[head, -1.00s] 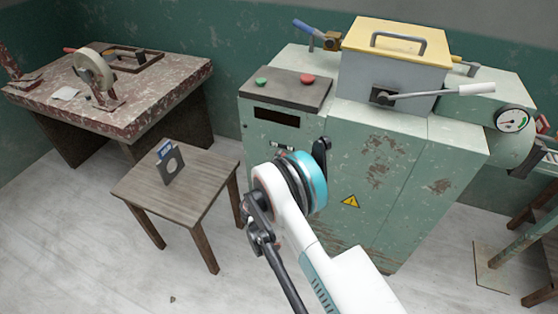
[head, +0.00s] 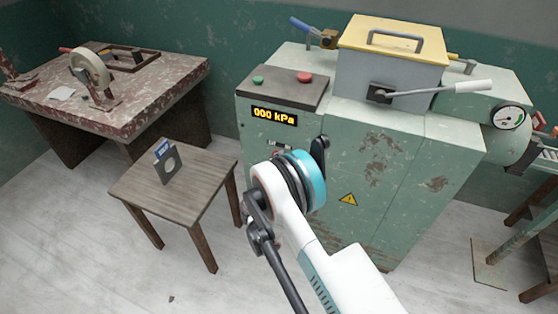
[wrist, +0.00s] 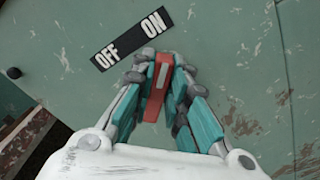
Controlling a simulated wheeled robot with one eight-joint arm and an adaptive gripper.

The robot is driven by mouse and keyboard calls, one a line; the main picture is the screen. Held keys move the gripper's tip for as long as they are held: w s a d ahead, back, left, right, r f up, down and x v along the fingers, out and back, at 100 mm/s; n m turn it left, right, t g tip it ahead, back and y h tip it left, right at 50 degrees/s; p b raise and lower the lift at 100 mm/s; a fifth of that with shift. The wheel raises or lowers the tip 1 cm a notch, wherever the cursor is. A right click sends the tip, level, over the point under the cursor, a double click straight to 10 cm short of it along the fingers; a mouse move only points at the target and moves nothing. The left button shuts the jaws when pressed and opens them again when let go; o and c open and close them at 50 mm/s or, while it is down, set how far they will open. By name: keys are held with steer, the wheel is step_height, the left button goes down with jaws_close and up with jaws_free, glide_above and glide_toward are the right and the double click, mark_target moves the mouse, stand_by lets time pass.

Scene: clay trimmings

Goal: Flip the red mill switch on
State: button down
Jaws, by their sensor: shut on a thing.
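The red mill switch (wrist: 158,82) shows in the wrist view between the teal and grey fingers of my gripper (wrist: 160,75). The fingers are shut on it from both sides. A black label (wrist: 130,38) above it reads OFF on the left and ON on the right. In the head view my arm hides the switch on the front of the green mill (head: 385,185). The mill's display (head: 274,116) is lit and reads 000 kPa.
A green button (head: 258,80) and a red button (head: 304,77) sit on the mill's top panel. A lidded hopper (head: 392,70) with a lever is beside them. A small wooden table (head: 195,185) stands left of the mill, with a worn workbench (head: 150,90) behind it.

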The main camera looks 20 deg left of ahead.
mark_target(283, 134)
steer(key=shift+f, duration=0.1)
steer(key=c, duration=1.6)
jaws_free()
steer(key=shift+o, duration=0.2)
step_height(283, 134, up, 10)
steer(key=shift+r, duration=0.1)
